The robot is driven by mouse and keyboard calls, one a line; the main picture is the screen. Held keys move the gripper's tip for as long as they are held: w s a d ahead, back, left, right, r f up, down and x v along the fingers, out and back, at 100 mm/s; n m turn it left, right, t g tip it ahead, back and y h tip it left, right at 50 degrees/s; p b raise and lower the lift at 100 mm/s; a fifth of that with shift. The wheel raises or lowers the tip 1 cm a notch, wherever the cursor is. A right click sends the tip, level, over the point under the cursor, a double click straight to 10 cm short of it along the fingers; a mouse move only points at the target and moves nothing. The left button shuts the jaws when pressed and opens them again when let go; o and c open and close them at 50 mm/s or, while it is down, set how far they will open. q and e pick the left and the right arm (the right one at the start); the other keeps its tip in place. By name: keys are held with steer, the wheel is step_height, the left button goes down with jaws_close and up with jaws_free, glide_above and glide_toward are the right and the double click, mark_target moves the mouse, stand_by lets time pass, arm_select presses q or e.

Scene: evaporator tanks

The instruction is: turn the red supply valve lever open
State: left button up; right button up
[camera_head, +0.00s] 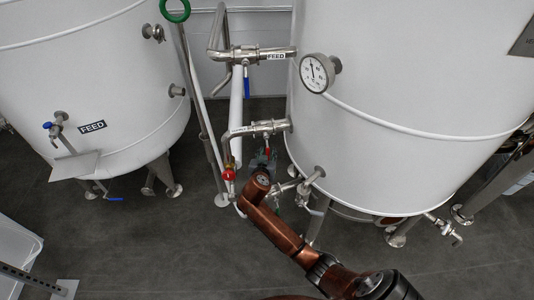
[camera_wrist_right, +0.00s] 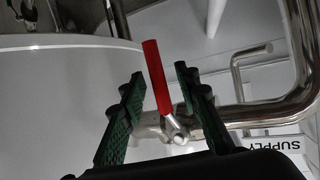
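The red supply valve lever (camera_wrist_right: 157,75) stands between the two green fingers of my right gripper (camera_wrist_right: 160,70) in the right wrist view. The fingers are open, with a gap visible on both sides of the lever. The lever joins a steel valve stem (camera_wrist_right: 174,129) on the pipe. In the head view only a small red piece of the lever (camera_head: 267,150) shows, below the lower steel valve (camera_head: 264,128). My right gripper (camera_head: 263,160) is there too, partly hidden by my brown arm. My left gripper is in neither view.
A large white tank (camera_head: 400,75) with a gauge (camera_head: 316,73) stands close on the right, another tank (camera_head: 90,80) on the left. A blue-handled valve (camera_head: 246,86) sits above. A red round fitting (camera_head: 229,174) is beside my arm. A SUPPLY label (camera_wrist_right: 265,146) appears upside down.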

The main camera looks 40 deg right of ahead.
steer(key=shift+c, duration=0.6)
jaws_close()
